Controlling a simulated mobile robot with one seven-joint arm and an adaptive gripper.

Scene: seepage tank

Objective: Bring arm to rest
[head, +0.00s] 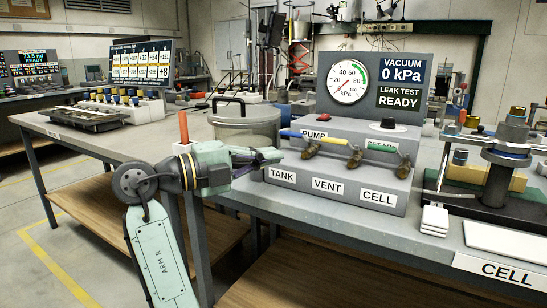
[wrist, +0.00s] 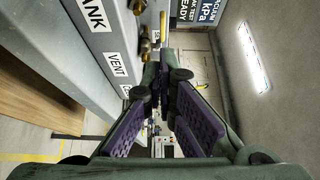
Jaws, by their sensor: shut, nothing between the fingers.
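My gripper (head: 276,155) is in front of the left end of the grey valve panel (head: 330,178), near the TANK label (head: 282,176). Its fingers are shut with nothing between them; in the wrist view the purple-padded fingers (wrist: 158,98) converge at their tips. My arm reaches in from the front, bent at the elbow. The panel has brass valves (head: 355,158) with coloured lever handles (head: 328,139) above the TANK, VENT and CELL labels. Whether the fingertips touch the panel cannot be told.
A gauge unit (head: 375,83) reads VACUUM 0 kPa, LEAK TEST READY. A clamp-like cell fixture (head: 500,160) stands at right. The workbench's front edge lies beneath my forearm; open floor (head: 60,240) is at left.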

